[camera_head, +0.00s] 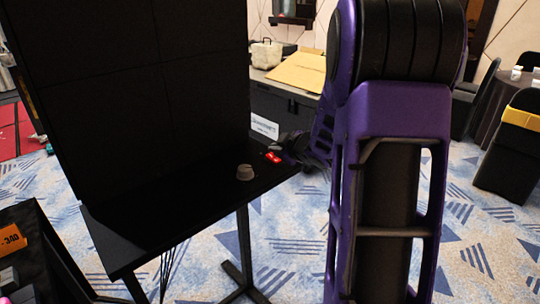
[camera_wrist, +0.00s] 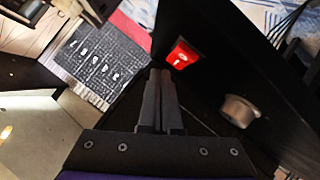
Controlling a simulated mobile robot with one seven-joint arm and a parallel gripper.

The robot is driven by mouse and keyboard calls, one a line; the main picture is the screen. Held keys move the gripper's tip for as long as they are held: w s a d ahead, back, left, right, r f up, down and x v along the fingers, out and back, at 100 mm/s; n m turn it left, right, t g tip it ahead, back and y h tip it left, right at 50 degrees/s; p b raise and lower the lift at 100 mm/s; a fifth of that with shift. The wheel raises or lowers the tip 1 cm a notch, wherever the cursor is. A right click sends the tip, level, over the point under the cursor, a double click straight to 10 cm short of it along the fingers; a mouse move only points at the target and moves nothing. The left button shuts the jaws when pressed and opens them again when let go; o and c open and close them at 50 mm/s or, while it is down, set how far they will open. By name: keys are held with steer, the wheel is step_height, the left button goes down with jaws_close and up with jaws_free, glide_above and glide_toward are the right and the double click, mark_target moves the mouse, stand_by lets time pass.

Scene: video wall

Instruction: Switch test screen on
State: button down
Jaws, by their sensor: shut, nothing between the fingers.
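The large screen panel (camera_head: 165,75) is black, with faint seams, and stands at the left in the head view. A bright red rocker switch (camera_head: 273,157) sits on the black stand top (camera_head: 185,205) near its right end. In the wrist view the red switch (camera_wrist: 183,54) has a white mark and lies just ahead and right of my fingertips. My gripper (camera_wrist: 159,74) is shut and empty. In the head view my gripper (camera_head: 292,146) is beside the switch, partly hidden by my arm; I cannot tell whether it touches it.
A grey round knob (camera_head: 245,172) stands on the same top; it also shows in the wrist view (camera_wrist: 240,110). A white sign (camera_head: 264,126) is behind. A dark case with an orange label (camera_head: 12,238) is front left. Chairs and a round table are far right.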

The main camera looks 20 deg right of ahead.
steer(key=shift+w+f, duration=0.1)
steer(key=shift+f, duration=0.25)
steer(key=shift+w+f+b, duration=0.1)
steer(key=shift+f+b, duration=0.3)
steer(key=shift+b, duration=0.05)
stand_by(0.4)
steer(key=shift+r, duration=0.15)
steer(key=shift+s+r+p, duration=0.25)
steer(key=shift+r+p, duration=0.45)
steer(key=shift+p, duration=0.2)
steer(key=r+p, duration=0.1)
steer(key=s+r+p, duration=0.1)
steer(key=r+p, duration=0.2)
steer(key=shift+s+d+r+p, duration=0.2)
steer(key=shift+d+r+p, duration=0.1)
steer(key=shift+r+p, duration=0.05)
stand_by(0.3)
